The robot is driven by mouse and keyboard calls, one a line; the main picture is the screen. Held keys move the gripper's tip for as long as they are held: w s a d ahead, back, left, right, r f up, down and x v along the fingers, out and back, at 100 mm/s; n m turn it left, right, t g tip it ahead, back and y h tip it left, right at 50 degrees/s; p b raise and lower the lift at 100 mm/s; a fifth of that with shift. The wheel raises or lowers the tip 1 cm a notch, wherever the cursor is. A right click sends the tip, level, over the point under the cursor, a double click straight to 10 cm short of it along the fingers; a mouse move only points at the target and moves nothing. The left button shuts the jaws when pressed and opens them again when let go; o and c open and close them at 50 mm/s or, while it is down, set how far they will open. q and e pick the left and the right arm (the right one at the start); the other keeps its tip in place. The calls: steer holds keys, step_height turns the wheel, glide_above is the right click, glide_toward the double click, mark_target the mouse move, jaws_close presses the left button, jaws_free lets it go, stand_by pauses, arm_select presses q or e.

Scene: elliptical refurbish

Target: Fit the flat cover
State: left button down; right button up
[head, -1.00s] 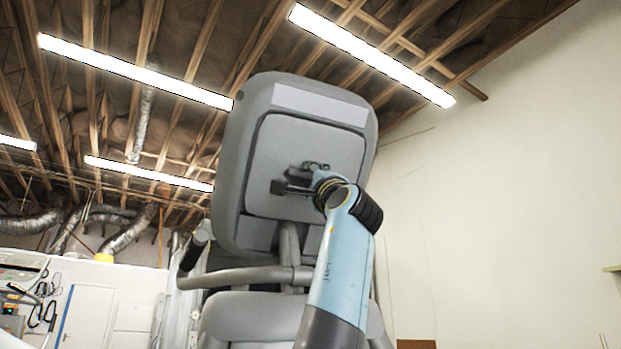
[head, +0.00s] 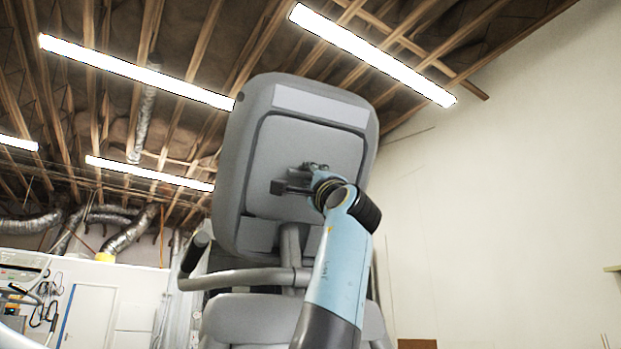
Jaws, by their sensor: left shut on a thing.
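The flat cover (head: 300,145) is a grey, rounded, square-like panel at the back of the elliptical's upright console (head: 233,150). A dark line runs along its top and right edges. My left gripper (head: 292,181) is in front of the lower middle of the cover and is shut on it. The gripper and wrist hide part of the cover's lower right. I cannot tell whether the cover sits flush in the console or stands slightly off it. My right gripper is not in view.
The elliptical's grey handlebar (head: 235,278) crosses below the console, with a grip (head: 195,252) rising at its left. A grey lower housing (head: 250,315) is below. Free air lies right of the console, before the pale wall (head: 500,200).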

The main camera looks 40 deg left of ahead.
arm_select(q)
steer(key=c, duration=1.2)
jaws_free()
steer(key=v, duration=0.7)
steer(key=shift+d+f, duration=0.15)
steer(key=shift+f, duration=0.1)
